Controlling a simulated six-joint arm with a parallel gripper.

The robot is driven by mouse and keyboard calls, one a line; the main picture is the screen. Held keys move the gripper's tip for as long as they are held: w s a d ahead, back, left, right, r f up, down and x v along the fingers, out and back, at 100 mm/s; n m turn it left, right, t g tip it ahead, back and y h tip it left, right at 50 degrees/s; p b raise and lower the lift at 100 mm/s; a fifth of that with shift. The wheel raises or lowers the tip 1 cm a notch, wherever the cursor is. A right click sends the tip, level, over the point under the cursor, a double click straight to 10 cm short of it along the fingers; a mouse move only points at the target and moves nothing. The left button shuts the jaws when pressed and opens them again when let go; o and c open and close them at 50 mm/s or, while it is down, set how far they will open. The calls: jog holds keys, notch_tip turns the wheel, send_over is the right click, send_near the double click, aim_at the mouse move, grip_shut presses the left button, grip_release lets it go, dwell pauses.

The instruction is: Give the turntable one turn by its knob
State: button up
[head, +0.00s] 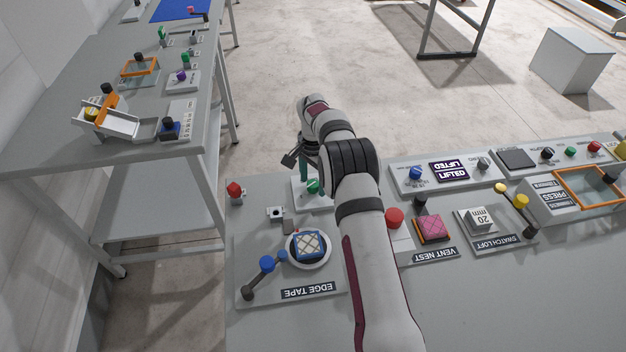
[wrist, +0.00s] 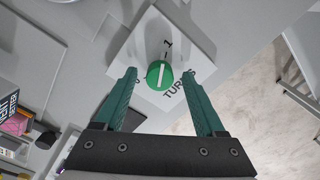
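A round green knob (wrist: 160,74) with a white line sits on a pale plate (wrist: 193,45) marked "TURNS" and "1". In the head view the green knob (head: 313,186) is partly hidden by my arm. My gripper (wrist: 159,75) is open, its teal fingers on either side of the knob in the wrist view, with gaps showing. How far its tips are above the plate is hard to tell. In the head view a teal finger (head: 304,168) shows just behind the knob. A white round plate (head: 293,257) bears a blue-edged quilted square (head: 308,244) on the "EDGE TAPE" panel.
A blue-knobbed lever (head: 266,263) and a small grey block (head: 276,212) stand beside the round plate. A red button (head: 395,217) and a pink quilted pad (head: 433,229) are right of my arm. A red knob (head: 235,188) stands at the left corner.

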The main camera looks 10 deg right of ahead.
aim_at(313, 184)
notch_tip(313, 184, up, 16)
dwell(0.5)
jog(key=s+a+r+n, duration=0.1)
jog(key=s+r+n, duration=0.1)
jog(key=s+r, duration=0.5)
jog(key=s+a+r+n, duration=0.1)
jog(key=s+r, duration=0.2)
jog(key=s, duration=0.8)
jog(key=s+f+n+y, duration=0.1)
jog(key=s+f, duration=0.2)
jog(key=s, duration=0.9)
jog(key=s+a+f+n, duration=0.1)
jog(key=s+f, duration=0.3)
jog(key=s, duration=0.8)
jog(key=shift+a+n+y, duration=0.2)
jog(key=shift+n+y, duration=0.1)
jog(key=shift+y, duration=0.1)
jog(key=shift+c, duration=0.4)
